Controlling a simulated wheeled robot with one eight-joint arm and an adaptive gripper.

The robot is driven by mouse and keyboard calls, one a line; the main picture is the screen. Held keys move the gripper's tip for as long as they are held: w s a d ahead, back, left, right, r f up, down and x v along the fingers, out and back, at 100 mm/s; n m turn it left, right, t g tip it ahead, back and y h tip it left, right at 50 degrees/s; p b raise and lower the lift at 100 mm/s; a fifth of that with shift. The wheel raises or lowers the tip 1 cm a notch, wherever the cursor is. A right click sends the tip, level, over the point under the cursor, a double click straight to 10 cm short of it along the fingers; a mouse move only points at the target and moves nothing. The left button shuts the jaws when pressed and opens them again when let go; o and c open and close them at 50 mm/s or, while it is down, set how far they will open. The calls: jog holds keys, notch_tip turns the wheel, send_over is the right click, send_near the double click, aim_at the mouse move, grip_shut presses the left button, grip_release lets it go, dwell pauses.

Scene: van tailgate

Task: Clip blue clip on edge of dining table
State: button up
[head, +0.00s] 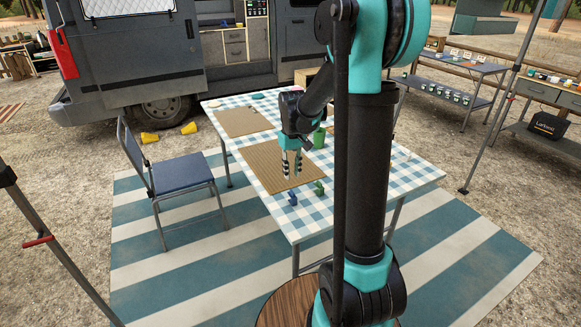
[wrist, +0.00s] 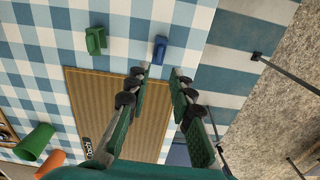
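The blue clip (head: 293,199) lies on the checked dining table (head: 375,185) close to its long front-left edge. The table edge (wrist: 207,45) shows right of the blue clip.
A green cup (head: 319,138) stands on the table behind my gripper; it also shows in the wrist view (wrist: 35,142) beside an orange item (wrist: 50,163). A blue folding chair (head: 183,178) stands left of the table. The near table corner is mostly clear.

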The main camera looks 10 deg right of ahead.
aim_at(292, 191)
jog(key=shift+f, duration=4.05)
grip_shut()
jog(key=shift+r, duration=2.5)
jog(key=shift+s, duration=0.1)
